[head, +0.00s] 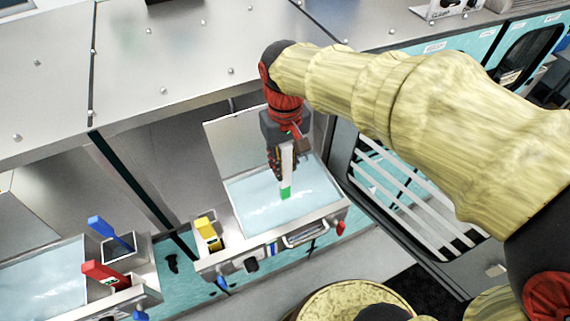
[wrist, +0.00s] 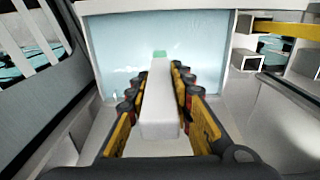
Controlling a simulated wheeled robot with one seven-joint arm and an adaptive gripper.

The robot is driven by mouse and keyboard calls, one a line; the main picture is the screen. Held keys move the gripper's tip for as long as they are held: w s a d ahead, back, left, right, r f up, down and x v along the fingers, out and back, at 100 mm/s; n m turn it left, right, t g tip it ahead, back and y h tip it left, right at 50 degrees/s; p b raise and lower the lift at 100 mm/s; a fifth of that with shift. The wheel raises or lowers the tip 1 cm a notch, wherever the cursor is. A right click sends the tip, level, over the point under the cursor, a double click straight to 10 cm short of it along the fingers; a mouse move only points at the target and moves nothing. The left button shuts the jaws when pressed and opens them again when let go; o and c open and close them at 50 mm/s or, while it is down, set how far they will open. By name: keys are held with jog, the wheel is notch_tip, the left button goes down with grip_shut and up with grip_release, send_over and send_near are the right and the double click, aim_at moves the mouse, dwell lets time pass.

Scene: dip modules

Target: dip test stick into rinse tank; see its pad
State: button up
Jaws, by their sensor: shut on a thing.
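My gripper (head: 283,168) is shut on the test stick (head: 287,165), a long white bar with a green pad (head: 285,193) at its far end. The stick points down over the rinse tank (head: 230,190), an open tank of pale blue water. The pad shows against the water; I cannot tell whether it touches the surface. In the wrist view, the stick (wrist: 160,95) runs between both fingers (wrist: 159,92), and its green tip (wrist: 160,53) lies against the water (wrist: 120,45).
A yellow-handled thing (head: 208,230) stands in a holder at the tank's left. Further left is another water tank (head: 40,285) with blue (head: 108,230) and red (head: 103,272) handles beside it. A dark-framed slatted rack (head: 400,195) is close on the right.

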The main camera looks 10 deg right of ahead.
aim_at(285, 144)
jog(key=shift+r+p, duration=2.7)
jog(key=shift+r, duration=1.35)
